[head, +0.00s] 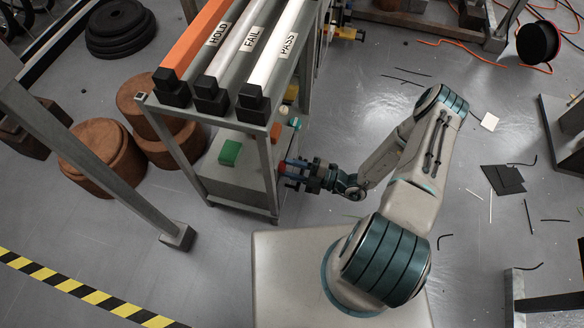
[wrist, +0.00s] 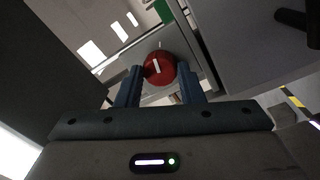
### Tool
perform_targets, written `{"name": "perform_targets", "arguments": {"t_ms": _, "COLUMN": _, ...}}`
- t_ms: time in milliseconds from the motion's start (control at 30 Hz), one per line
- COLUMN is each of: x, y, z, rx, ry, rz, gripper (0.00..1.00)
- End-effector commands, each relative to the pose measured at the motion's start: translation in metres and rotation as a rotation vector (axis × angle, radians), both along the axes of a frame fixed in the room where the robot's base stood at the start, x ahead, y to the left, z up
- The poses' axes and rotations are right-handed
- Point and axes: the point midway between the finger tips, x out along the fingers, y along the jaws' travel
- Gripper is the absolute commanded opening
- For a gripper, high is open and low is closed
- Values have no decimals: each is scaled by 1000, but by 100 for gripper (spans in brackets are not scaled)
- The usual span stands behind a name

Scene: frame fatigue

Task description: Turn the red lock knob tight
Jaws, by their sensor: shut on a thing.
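The red lock knob (wrist: 160,68) shows in the wrist view as a round red disc with a white mark across its face. My gripper (wrist: 160,85) is shut on it, one blue finger on each side. In the head view the knob (head: 283,167) is a small red patch at the right side of the rack cart, at the tip of my gripper (head: 291,171). My fingers and wrist hide most of it there.
The rack cart (head: 238,187) carries bars labelled HOLD, FAIL and PASS on top and a green box (head: 230,152) on its shelf. Brown cylinders (head: 105,160) stand left of it. Thin rods and dark plates (head: 502,180) lie on the floor at right.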

Motion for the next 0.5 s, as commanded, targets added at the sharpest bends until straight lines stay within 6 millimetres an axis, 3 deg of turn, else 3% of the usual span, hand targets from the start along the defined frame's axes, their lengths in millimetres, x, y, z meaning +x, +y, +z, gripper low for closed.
{"name": "perform_targets", "arguments": {"t_ms": 500, "x": 1, "y": -1, "z": 0, "rx": 83, "ry": 229, "rz": -4, "gripper": 12}}
